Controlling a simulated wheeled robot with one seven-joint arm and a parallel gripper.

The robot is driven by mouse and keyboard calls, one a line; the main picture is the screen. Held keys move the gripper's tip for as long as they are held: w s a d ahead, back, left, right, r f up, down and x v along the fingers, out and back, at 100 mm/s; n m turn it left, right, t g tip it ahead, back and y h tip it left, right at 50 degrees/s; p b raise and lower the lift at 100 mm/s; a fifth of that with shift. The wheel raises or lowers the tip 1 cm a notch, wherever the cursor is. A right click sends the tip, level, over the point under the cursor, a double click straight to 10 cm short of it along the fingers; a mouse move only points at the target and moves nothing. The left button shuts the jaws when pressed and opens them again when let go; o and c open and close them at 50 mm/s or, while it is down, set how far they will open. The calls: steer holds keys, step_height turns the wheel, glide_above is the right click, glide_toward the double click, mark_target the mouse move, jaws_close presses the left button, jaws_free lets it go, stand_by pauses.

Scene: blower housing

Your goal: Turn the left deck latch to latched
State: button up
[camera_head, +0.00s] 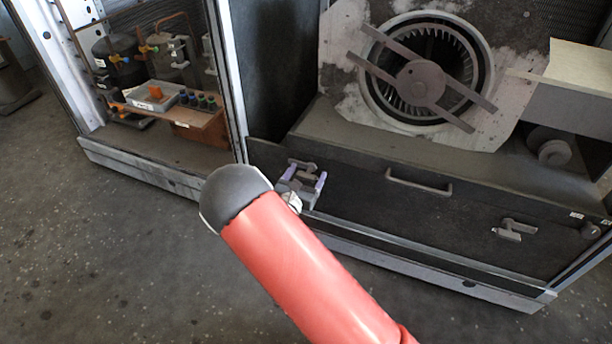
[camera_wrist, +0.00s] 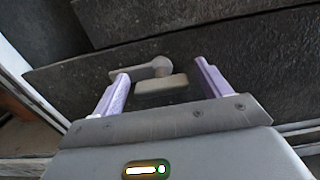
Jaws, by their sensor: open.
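The left deck latch (camera_wrist: 155,68) is on the dark deck panel (camera_wrist: 240,55). It has a round pivot, a grey lever extending left, and a small block below. In the head view, the latch (camera_head: 302,166) is partly hidden by my gripper. My gripper (camera_wrist: 160,78) is open, with its two purple fingers to either side of the latch. The left finger is close to the lever's outer end; I cannot tell whether they touch. In the head view, my gripper (camera_head: 302,180) is in front of the panel's left part.
A bar handle (camera_head: 420,184) is at the panel's middle, and a second latch (camera_head: 513,229) is at its right. A compartment with a wooden shelf (camera_head: 200,125) is at left. The floor in front is clear.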

steer(key=c, duration=1.4)
